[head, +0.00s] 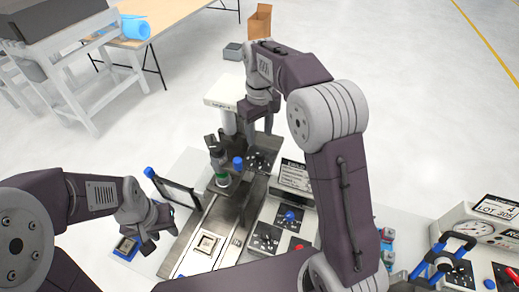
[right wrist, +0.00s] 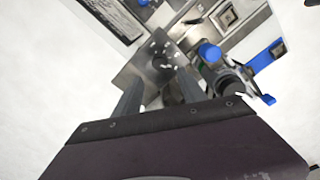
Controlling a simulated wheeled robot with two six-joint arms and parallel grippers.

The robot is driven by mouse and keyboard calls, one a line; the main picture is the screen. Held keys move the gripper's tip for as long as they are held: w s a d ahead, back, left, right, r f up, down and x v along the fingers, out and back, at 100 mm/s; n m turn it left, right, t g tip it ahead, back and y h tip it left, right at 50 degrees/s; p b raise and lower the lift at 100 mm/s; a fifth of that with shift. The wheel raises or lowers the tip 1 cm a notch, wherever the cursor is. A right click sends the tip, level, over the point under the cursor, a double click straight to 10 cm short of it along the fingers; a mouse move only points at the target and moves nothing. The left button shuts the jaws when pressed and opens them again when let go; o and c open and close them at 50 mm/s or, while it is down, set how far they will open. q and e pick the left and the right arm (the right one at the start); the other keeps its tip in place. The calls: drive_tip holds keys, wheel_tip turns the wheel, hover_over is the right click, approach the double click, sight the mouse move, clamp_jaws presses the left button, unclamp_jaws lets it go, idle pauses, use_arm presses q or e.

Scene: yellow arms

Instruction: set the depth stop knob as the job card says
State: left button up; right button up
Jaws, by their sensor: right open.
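A dark dial plate with white marks (head: 262,160) lies beside the press column, just below my right gripper (head: 259,120). In the right wrist view the marked plate (right wrist: 158,60) shows between and beyond the two open, empty fingers (right wrist: 160,92). A second dark dial with a blue knob (head: 290,216) is on the white panel to the right. No readable label tells me which is the depth stop knob. A card reading LOT 30K (head: 495,209) stands at the right; its other text is too small to read. My left gripper (head: 158,238) looks open and empty, above the left bench.
The press carries a blue-tipped lever (head: 238,162) and green-ringed spindle (head: 222,179) close to the right gripper. A metal bed holds a square part (head: 207,243). A blue-edged pad (head: 126,247) lies near the left gripper. A gauge box (head: 478,230) stands at right.

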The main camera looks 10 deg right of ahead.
sight(259, 153)
wheel_tip(259, 153, down, 8)
drive_tip(key=shift+f+p, duration=0.15)
drive_tip(key=shift+p, duration=0.2)
clamp_jaws()
